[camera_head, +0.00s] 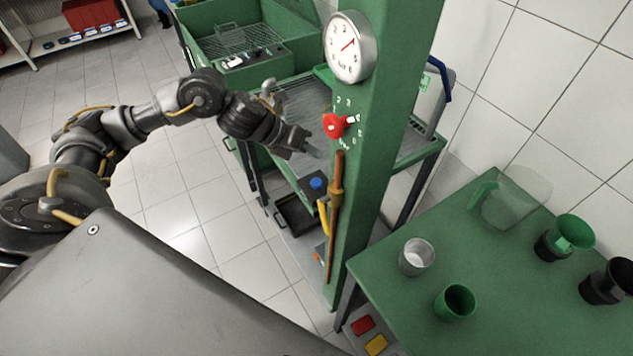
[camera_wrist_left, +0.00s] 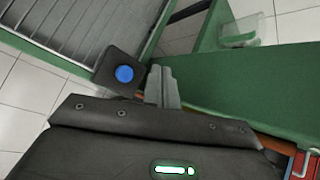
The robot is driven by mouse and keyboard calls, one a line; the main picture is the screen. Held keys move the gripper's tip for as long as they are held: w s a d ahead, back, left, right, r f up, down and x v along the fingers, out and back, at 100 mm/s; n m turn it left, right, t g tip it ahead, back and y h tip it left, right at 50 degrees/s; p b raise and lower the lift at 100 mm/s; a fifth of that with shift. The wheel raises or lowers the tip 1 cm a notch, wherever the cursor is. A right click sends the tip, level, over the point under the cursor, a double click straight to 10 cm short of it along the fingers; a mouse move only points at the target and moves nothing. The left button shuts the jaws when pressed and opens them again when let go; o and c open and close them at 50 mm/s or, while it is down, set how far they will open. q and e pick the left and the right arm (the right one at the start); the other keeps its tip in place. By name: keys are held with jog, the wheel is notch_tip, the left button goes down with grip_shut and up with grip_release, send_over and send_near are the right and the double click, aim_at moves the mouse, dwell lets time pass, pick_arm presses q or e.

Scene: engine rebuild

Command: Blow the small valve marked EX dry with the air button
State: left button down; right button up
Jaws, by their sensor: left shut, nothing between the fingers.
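The blue button (camera_head: 317,183) sits on a small dark box at the edge of the green stand with the grated top. It also shows in the left wrist view (camera_wrist_left: 124,74), just left of the fingers. My left gripper (camera_head: 314,150) is shut and empty, above the button box and left of the green post. Its closed fingers show in the wrist view (camera_wrist_left: 162,86), beside the box; I cannot tell whether they touch it. I cannot make out a valve marked EX in either view. My right gripper is not in view.
The green post (camera_head: 385,130) carries a round gauge (camera_head: 351,47), a red knob (camera_head: 334,125) and a copper-coloured pipe (camera_head: 335,215). A green table (camera_head: 420,310) with several cups and a clear jug stands at the right. A green washing tank (camera_head: 215,30) stands behind.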

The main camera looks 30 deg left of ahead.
aim_at(312, 183)
pick_arm(q)
notch_tip(312, 183, down, 7)
jog(key=b, duration=0.5)
jog(key=shift+s+f+b, duration=0.1)
jog(key=shift+f+b, duration=0.25)
jog(key=shift+b, duration=0.1)
dwell(1.4)
jog(key=shift+f+b, duration=0.4)
jog(key=shift+f+b, duration=0.6)
dwell(0.7)
jog(key=shift+r+p, duration=0.85)
jog(key=shift+r, duration=0.15)
